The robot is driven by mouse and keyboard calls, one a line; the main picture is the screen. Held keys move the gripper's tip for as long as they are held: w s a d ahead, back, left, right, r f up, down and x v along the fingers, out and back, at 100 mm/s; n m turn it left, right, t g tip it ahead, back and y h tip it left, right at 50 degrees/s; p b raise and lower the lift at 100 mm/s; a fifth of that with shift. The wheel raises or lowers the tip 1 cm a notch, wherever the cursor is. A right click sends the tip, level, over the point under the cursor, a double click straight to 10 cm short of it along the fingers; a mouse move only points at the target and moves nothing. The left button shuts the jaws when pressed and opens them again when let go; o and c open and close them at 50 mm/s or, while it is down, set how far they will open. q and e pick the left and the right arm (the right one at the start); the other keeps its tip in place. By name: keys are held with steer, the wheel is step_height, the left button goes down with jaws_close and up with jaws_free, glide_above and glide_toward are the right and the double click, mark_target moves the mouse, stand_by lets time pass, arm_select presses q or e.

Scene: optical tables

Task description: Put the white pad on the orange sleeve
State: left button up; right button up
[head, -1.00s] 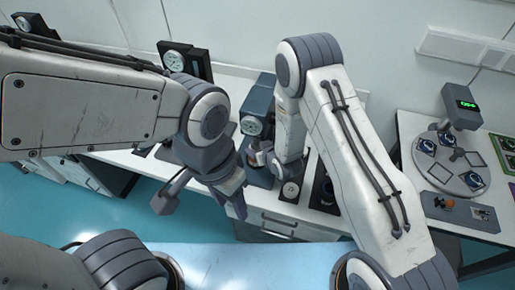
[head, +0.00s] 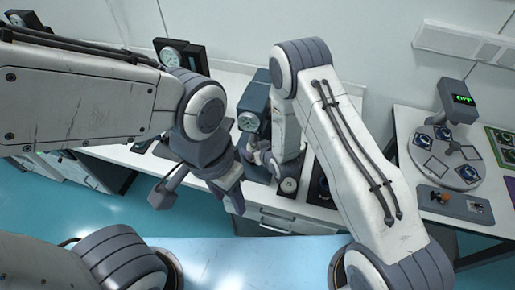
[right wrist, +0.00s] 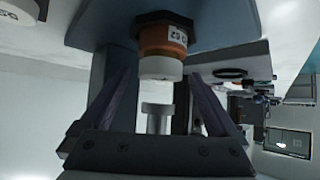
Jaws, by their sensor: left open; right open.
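In the right wrist view, which looks upside down, the orange sleeve (right wrist: 162,40) sits on a dark collar against a blue-grey base. The white pad (right wrist: 160,68) is against the sleeve's free end and appears to touch it. My right gripper (right wrist: 159,88) is open, its fingers on either side near the pad, with a gap to each. A silver post (right wrist: 157,116) shows between the fingers, apart from the pad. In the head view my right gripper (head: 259,155) is at the gauge stand and hides sleeve and pad. My left gripper (head: 202,200) is open and empty, lower left.
The blue-grey gauge stand (head: 256,100) with a round dial stands on the white bench. A small round part (head: 288,186) lies near the bench's front edge. Another dial gauge (head: 172,57) stands behind my left arm. A turntable (head: 450,160) with parts is at the right.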

steer(key=s+d+r+n+g+h, duration=0.1)
steer(key=s+r+g, duration=0.3)
steer(key=s+r, duration=0.9)
steer(key=s+d+r+n+g+h, duration=0.1)
steer(key=s+r+g, duration=0.4)
steer(key=s+r, duration=0.9)
steer(key=s+d+h, duration=0.1)
steer(key=s+d, duration=0.1)
steer(key=s, duration=0.3)
steer(key=shift+r+n+g, duration=0.2)
steer(key=shift+n+g, duration=0.1)
steer(key=shift+w+d, duration=0.1)
